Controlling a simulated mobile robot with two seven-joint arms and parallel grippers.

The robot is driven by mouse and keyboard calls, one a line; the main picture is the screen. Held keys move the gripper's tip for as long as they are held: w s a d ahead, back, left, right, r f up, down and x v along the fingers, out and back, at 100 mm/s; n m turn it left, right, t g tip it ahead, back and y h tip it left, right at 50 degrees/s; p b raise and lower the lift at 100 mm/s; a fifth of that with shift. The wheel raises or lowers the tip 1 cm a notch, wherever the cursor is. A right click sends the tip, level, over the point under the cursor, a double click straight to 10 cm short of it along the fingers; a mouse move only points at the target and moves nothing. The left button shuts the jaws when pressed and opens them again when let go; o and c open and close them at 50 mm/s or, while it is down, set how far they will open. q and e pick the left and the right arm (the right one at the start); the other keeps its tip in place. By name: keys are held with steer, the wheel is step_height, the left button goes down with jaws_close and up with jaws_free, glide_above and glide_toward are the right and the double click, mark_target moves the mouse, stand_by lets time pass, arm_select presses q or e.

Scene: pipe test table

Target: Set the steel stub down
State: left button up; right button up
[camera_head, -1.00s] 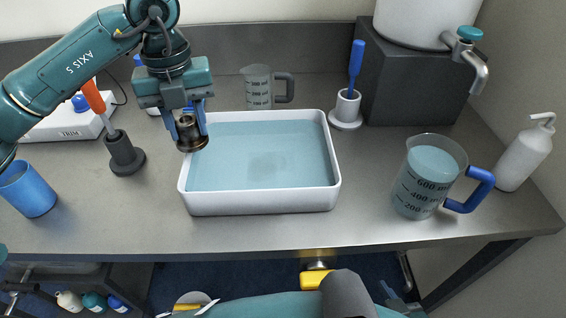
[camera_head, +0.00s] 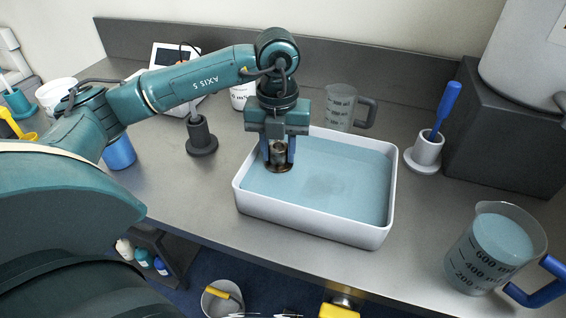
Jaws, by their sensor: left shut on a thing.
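The steel stub (camera_head: 278,166), a short brownish metal piece with a wider flange at its bottom, is upright between the fingers of my left gripper (camera_head: 279,150). The gripper points down and is shut on the stub. Both are over the left part of the white tray (camera_head: 314,227), inside its rim, which holds blue liquid (camera_head: 335,185). I cannot tell whether the flange touches the liquid or is just above it. The fingers hide part of the stub's upper body. My right gripper is not in view.
A small grey measuring jug (camera_head: 340,108) stands behind the tray. A white holder with a blue-handled brush (camera_head: 425,152) is to its right. A large jug of blue liquid (camera_head: 490,250) is at front right. A dark holder (camera_head: 201,136) and blue cup (camera_head: 119,152) are left.

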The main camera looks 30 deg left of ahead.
mark_target(279, 164)
arm_select(q)
step_height(279, 164, down, 4)
steer(key=shift+r, duration=0.15)
steer(key=shift+f, duration=0.25)
steer(key=o, duration=1.1)
steer(key=shift+r, duration=0.1)
steer(key=shift+c, duration=0.2)
